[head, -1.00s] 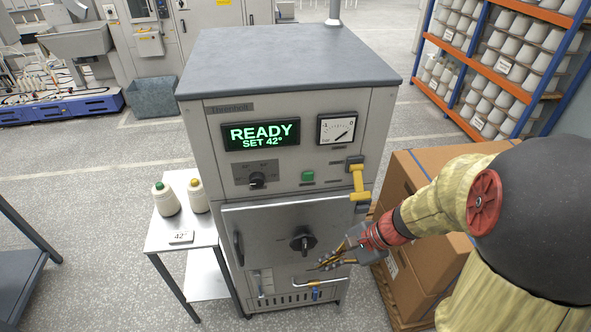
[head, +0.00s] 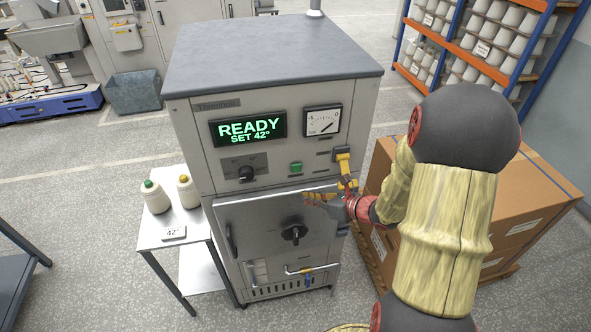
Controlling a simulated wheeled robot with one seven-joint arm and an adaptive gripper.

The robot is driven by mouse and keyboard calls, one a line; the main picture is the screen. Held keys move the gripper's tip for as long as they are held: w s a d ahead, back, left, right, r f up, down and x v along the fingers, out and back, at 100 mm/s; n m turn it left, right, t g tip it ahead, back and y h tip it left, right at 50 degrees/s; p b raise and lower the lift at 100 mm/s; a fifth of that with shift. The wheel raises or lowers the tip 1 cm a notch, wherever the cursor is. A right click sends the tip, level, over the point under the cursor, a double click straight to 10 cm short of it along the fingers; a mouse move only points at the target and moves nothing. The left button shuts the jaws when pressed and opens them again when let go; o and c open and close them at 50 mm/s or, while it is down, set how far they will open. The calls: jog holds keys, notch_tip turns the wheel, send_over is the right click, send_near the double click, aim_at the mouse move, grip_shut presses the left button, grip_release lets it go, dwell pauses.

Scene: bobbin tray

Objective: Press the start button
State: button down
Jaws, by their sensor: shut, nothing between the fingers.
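The start button is most likely the small green button (head: 295,167) on the front panel of the grey machine (head: 183,128), in the head view. It is right of the black dial (head: 246,173) and below the display (head: 248,130), which reads READY, SET 42°. My gripper (head: 308,197) is shut and empty. Its fingertips point left, a little below the green button and apart from it in the picture. How far they stand from the panel I cannot tell. My wrist and gripper cover part of the yellow handle (head: 342,162).
The machine door has a black knob (head: 293,233) below my gripper. Cardboard boxes (head: 530,200) stand at the right behind my arm.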

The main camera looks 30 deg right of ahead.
aim_at(296, 168)
jog(key=shift+w, duration=0.1)
jog(key=w+d, duration=0.2)
jog(key=w, duration=0.6)
jog(key=shift+w+d, duration=0.15)
jog(key=shift+d, duration=0.1)
jog(key=shift+w, duration=0.1)
dwell(1.4)
jog(key=shift+w+d, duration=0.1)
jog(key=shift+w, duration=0.15)
jog(key=shift+w+d, duration=0.15)
jog(key=shift+w, duration=0.35)
dwell(0.9)
jog(key=shift+s, duration=0.15)
jog(key=shift+s+a, duration=0.3)
jog(key=shift+s, duration=0.45)
